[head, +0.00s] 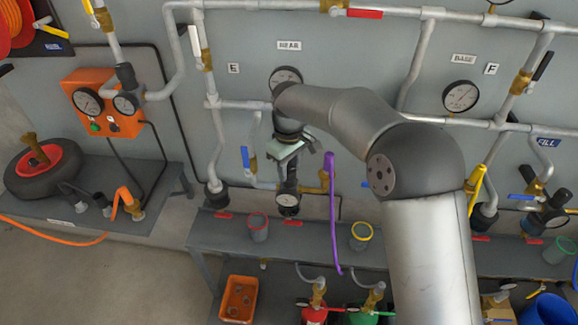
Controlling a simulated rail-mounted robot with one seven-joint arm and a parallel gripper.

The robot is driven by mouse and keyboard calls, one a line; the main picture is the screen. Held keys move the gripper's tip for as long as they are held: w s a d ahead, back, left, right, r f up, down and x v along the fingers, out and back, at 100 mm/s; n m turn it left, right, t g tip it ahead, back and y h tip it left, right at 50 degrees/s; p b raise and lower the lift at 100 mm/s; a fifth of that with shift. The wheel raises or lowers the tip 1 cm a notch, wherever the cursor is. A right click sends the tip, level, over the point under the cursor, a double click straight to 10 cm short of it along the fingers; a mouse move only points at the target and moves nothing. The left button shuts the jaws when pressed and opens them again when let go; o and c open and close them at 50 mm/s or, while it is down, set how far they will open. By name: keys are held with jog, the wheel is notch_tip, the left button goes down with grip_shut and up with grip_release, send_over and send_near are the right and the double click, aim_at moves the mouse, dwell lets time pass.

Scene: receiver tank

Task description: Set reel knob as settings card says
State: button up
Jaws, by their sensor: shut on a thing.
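The fingertips are small and partly hidden, so the knob's setting cannot be read. An orange hose reel (14,28) shows at the upper left. No label in view marks a reel knob, and I cannot make out a settings card.
Purple hose (333,215) hangs just right of my gripper, with a blue-handled valve (246,158) to its left. Grey (258,228) and yellow-rimmed (361,236) cups stand on the shelf below. An orange box with gauges (100,102) is at left.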

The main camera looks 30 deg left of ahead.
aim_at(289, 170)
dwell(0.4)
jog(key=o, duration=1)
notch_tip(289, 170, up, 18)
jog(key=shift+f, duration=0.25)
jog(key=s+d+f+m, duration=0.15)
jog(key=d+m, duration=0.75)
jog(key=d, duration=2.5)
jog(key=s+d+f+m, duration=0.3)
jog(key=s+d+f, duration=0.2)
jog(key=s+d, duration=0.2)
jog(key=s+d+f+m, duration=0.4)
jog(key=s+d+f, duration=0.1)
jog(key=s+d, duration=0.3)
jog(key=shift+s+f+t, duration=0.25)
jog(key=shift+s+t, duration=0.05)
jog(key=shift+s, duration=0.2)
